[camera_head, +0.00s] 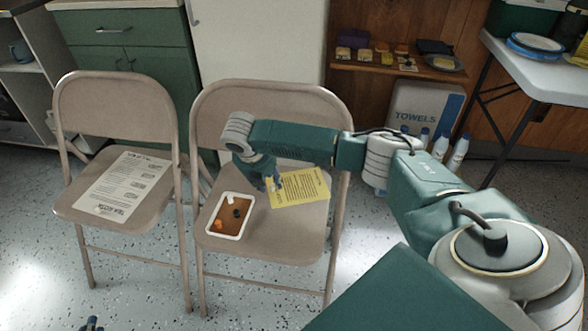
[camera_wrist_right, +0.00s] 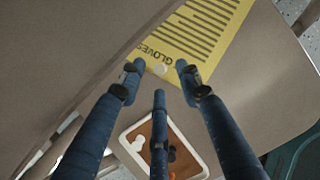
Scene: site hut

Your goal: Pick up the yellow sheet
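The yellow sheet (camera_head: 305,188) lies flat on the seat of the right folding chair, with printed lines on it. In the right wrist view the sheet (camera_wrist_right: 208,32) shows the word "GLOVES" along its near edge. My right gripper (camera_head: 273,184) is over the sheet's left edge in the head view. In the wrist view its blue fingers (camera_wrist_right: 160,76) are spread apart, with nothing clearly held between them. A small white round spot shows at the sheet's edge between the fingertips. A small dark part at the bottom left, probably my left gripper (camera_head: 91,325), is mostly cut off.
A white-rimmed brown tray (camera_head: 243,227) with small items sits beside the sheet on the same seat (camera_head: 285,247). The left chair holds a white printed sheet (camera_head: 122,184). Bottles (camera_head: 457,154) and a towels box (camera_head: 424,105) stand behind my right arm.

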